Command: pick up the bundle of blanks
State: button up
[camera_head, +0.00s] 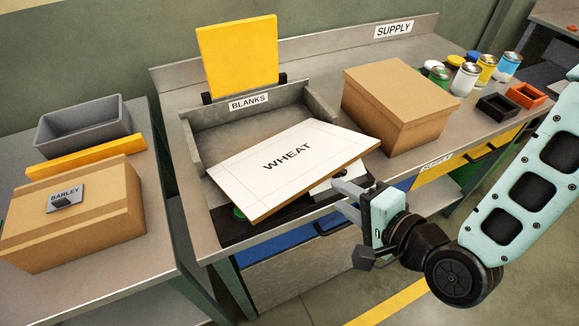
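The bundle of blanks looks like a flat white-topped slab (285,160) marked WHEAT, with brown edges. It lies askew over the grey tray (206,135) labelled BLANKS, its right corner reaching past the tray's right wall. I cannot tell whether it rests on the tray walls or is raised. My gripper (341,194) is at the slab's front right edge, coming from the right. Its two grey fingers look apart, and no finger shows on the white top. A small white piece with dark marks (322,189) shows below the edge, partly hidden.
A brown carton (396,100) stands right of the tray, with several cans and small black (497,106) and orange (525,95) bins beyond. A yellow panel (238,55) stands behind the tray. On the left bench are a BARLEY box (105,215) and a grey bin (85,127).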

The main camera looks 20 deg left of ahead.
aim_at(302, 172)
jog(key=shift+b+x, duration=1.65)
jog(key=shift+b, duration=2.8)
jog(key=p+x, duration=0.1)
jog(key=x, duration=0.2)
jog(key=shift+a, duration=0.2)
jog(key=shift+p+x, duration=1.15)
jog(key=shift+x, duration=2.2)
jog(key=shift+w+d+f, duration=0.1)
jog(key=shift+c, duration=0.3)
grip_shut()
